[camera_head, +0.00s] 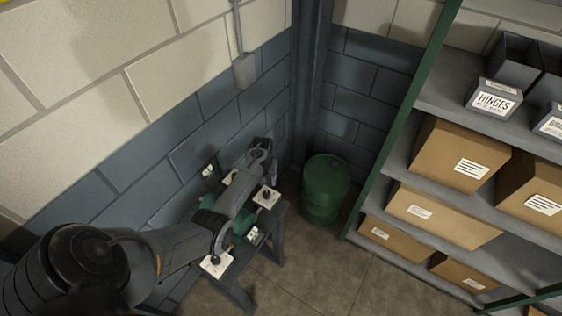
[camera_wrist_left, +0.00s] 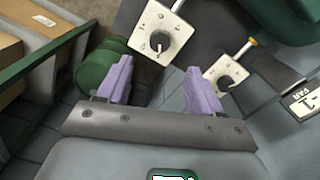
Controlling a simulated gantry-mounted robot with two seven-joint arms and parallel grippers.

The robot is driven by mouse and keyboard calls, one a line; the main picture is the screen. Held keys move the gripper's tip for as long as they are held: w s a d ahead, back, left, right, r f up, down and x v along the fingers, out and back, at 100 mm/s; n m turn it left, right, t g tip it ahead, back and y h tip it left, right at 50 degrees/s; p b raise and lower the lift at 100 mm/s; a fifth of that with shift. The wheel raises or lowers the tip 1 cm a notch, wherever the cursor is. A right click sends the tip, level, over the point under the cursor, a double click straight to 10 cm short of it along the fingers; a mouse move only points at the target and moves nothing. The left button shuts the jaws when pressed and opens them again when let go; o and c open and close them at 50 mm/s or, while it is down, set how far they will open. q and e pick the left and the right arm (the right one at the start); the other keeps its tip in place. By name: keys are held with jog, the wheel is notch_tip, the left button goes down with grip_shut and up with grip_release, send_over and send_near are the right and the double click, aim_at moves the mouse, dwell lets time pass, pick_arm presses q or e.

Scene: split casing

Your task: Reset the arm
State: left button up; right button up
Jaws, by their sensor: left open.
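My left arm comes in from the left in the head view and reaches over a small dark bench (camera_head: 275,222) against the wall. My left gripper (camera_wrist_left: 158,66) is open and empty, its two purple fingers apart in the left wrist view. White plates with dark knobs (camera_wrist_left: 158,32) (camera_wrist_left: 226,74) show beyond the fingers. In the head view, white plates (camera_head: 268,198) (camera_head: 216,265) lie around the bench top, next to a green machine part (camera_head: 243,221) partly hidden under my arm. I cannot tell whether the fingers touch anything. My right gripper is in neither view.
A green drum (camera_head: 327,187) stands on the floor in the corner, right of the bench. A green-framed shelf (camera_head: 384,165) with cardboard boxes (camera_head: 458,153) and grey bins (camera_head: 493,99) fills the right. A grey wall box and conduit (camera_head: 244,70) are above the bench. Floor in front is clear.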

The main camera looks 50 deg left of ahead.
pick_arm(q)
jog(key=s+d+r+m+t, duration=0.1)
jog(key=s+d+r+m, duration=0.2)
jog(key=d, duration=0.8)
jog(key=s+d+r+m+t, duration=0.1)
jog(key=s+d+r+m, duration=0.3)
jog(key=s+d+r, duration=0.3)
jog(key=s+d+r+m+t, duration=0.1)
jog(key=s+d+r+m, duration=0.2)
jog(key=s+d, duration=0.7)
jog(key=d+r, duration=0.2)
jog(key=d, duration=0.4)
jog(key=shift+d+r+m+t, duration=0.2)
jog(key=shift+m+t, duration=0.1)
jog(key=shift+m, duration=0.1)
